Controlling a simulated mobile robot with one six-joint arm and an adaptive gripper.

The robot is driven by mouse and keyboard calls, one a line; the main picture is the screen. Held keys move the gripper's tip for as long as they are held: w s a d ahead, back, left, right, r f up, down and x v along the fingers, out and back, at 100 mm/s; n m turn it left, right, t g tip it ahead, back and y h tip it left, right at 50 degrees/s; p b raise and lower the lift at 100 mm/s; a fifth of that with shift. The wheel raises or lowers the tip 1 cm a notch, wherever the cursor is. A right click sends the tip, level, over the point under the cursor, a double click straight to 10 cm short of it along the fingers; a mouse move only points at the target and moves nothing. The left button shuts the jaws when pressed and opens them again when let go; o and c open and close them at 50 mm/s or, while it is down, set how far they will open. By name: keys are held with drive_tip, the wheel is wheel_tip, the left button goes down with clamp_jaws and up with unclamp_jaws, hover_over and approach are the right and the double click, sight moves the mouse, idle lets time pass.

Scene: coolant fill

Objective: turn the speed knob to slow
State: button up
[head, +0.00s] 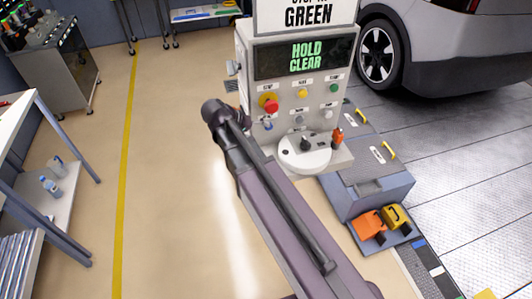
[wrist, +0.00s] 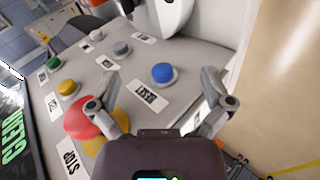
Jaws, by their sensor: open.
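The speed knob appears to be the black knob (head: 305,144) on a round white dial (head: 290,160) low on the control panel (head: 245,60). An orange-red handle (head: 337,136) stands to its right. In the wrist view, part of the white dial (wrist: 172,14) shows at the top edge, and the knob is not clearly visible. My gripper (wrist: 160,104) is open and empty, its fingers spread before the panel near the blue button (wrist: 163,72). The gripper is apart from the dial. In the head view my arm hides the fingers.
The red stop button (wrist: 82,118) sits close to the left finger. Yellow (head: 302,94), green (head: 333,88), grey and white buttons share the panel, under a screen reading "HOLD CLEAR" (head: 306,56). A grey step box (head: 365,185) stands right of the panel; open floor lies left.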

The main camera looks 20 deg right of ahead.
drive_tip(key=s+f+n+g+y+p, duration=0.1)
drive_tip(key=s+f+y+p, duration=0.1)
drive_tip(key=s+y, duration=0.5)
drive_tip(key=shift+s+f+p, duration=0.2)
drive_tip(key=shift+s+p, duration=0.2)
drive_tip(key=shift+s, duration=0.4)
drive_tip(key=shift+s+f, duration=0.1)
drive_tip(key=shift+s+a+f+y+b, duration=0.2)
drive_tip(key=shift+s+a+f+y, duration=0.05)
drive_tip(key=shift+s+y, duration=0.35)
drive_tip(key=shift+s+a+f+y+b, duration=0.2)
drive_tip(key=shift+s+a+f+y, duration=0.05)
drive_tip(key=shift+s+y, duration=0.35)
drive_tip(key=shift+w, duration=0.1)
idle(0.5)
